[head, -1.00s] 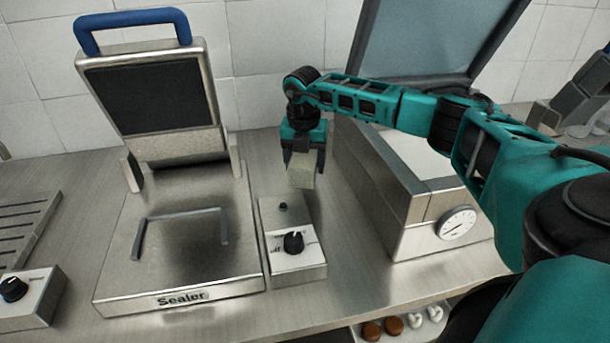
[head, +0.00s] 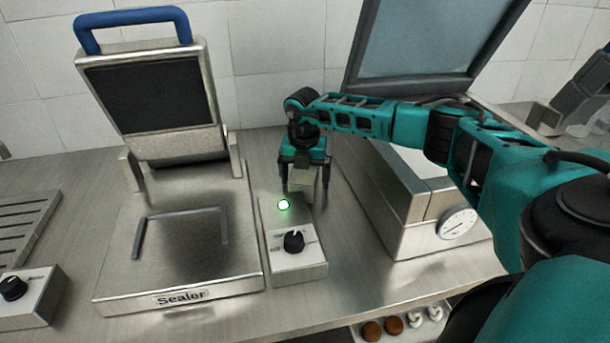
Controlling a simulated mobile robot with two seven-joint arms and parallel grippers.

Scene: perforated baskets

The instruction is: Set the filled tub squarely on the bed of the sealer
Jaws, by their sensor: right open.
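The sealer (head: 178,296) stands at the left with its lid (head: 150,95) raised and its blue handle (head: 130,17) on top. Its bed (head: 185,265) is bare except for a raised grey locating frame (head: 180,213). No tub shows in this view. My right gripper (head: 304,198) is open, just behind the control box (head: 300,268) to the right of the bed. A pale block (head: 301,180) shows between its fingers; I cannot tell whether it is part of the gripper. The box has a black knob (head: 293,241) and a lit green lamp (head: 284,204). My left gripper is out of view.
A steel machine (head: 400,215) with a dial (head: 457,223) and raised lid (head: 430,45) stands at the right. A slatted rack (head: 30,225) and another knob box (head: 30,300) are at the left. Small brown and white items sit low at the front.

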